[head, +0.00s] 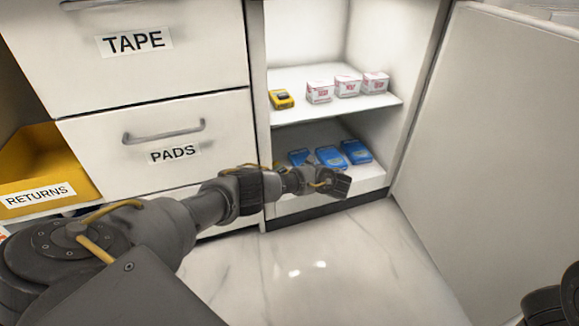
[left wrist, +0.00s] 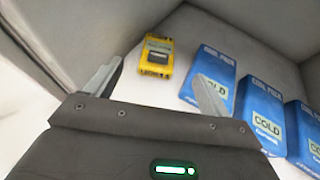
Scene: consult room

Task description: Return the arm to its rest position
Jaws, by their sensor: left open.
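My left arm reaches in from the left in the head view. Its gripper (head: 340,185) is in front of the open cabinet's lower shelf. In the left wrist view the gripper (left wrist: 158,72) is open, its two fingers spread with nothing held. A yellow box (left wrist: 155,57) lies beyond the gap between the fingers, apart from them. Several blue cold packs (left wrist: 220,75) lie to its right, one partly behind the right finger. In the head view the blue packs (head: 356,151) lie on the lower shelf, partly hidden by my arm.
The upper shelf (head: 335,103) holds a yellow device (head: 281,99) and white-and-pink boxes (head: 348,86). The cabinet door (head: 490,150) stands open at right. Drawers (head: 165,125) and a yellow returns bin (head: 40,170) are at left. The marble floor (head: 310,260) in front is clear.

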